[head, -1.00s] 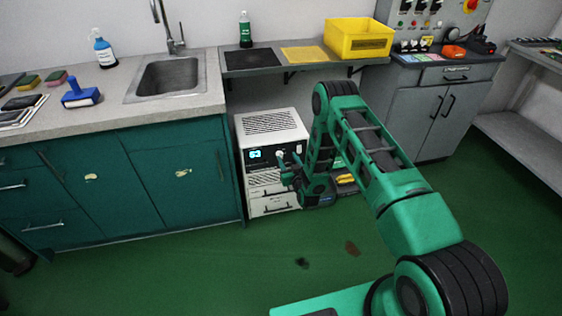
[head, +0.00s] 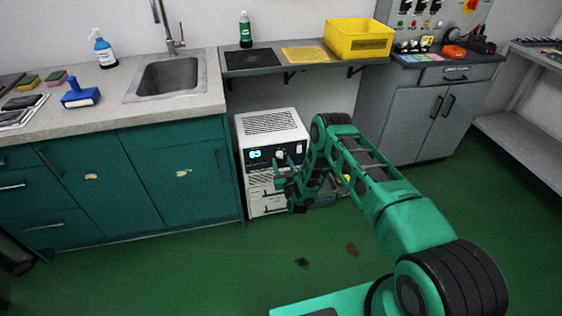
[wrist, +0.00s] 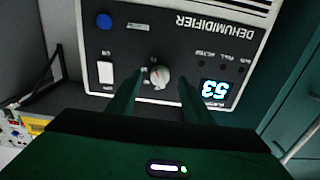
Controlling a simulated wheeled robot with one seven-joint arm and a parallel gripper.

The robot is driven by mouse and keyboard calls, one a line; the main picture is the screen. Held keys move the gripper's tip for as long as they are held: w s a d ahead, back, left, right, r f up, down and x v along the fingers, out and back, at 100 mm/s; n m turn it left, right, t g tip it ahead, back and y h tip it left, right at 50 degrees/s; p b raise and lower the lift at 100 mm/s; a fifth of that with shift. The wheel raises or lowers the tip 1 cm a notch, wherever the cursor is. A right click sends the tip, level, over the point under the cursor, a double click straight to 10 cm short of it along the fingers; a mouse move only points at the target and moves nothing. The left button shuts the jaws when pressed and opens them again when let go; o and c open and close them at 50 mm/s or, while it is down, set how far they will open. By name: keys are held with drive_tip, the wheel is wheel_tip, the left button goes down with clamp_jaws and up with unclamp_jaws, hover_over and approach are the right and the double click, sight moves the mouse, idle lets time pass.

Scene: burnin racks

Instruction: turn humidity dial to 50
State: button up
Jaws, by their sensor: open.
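The white dehumidifier (head: 270,123) stands on a drawer unit under the shelf, its dark front panel facing me. In the wrist view the panel is upside down. Its round grey humidity dial (wrist: 160,76) has a pointer mark and sits between my fingertips. The lit display (wrist: 215,90) seems to read 53, and it also glows in the head view (head: 255,154). My gripper (wrist: 160,84) is open, one finger on each side of the dial. I see no clear contact, and the depth is hard to judge. In the head view my gripper (head: 282,170) is at the panel's right part.
The panel also has a white rocker switch (wrist: 106,72) and a blue button (wrist: 104,20). A green cabinet (head: 180,180) stands close on the left. The shelf (head: 270,68) hangs above, carrying a yellow bin (head: 358,40). The green floor in front is mostly clear.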

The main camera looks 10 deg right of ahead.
drive_tip(key=shift+w, duration=1.2)
drive_tip(key=shift+d, duration=0.1)
drive_tip(key=c, duration=1.1)
drive_tip(key=shift+o, duration=0.2)
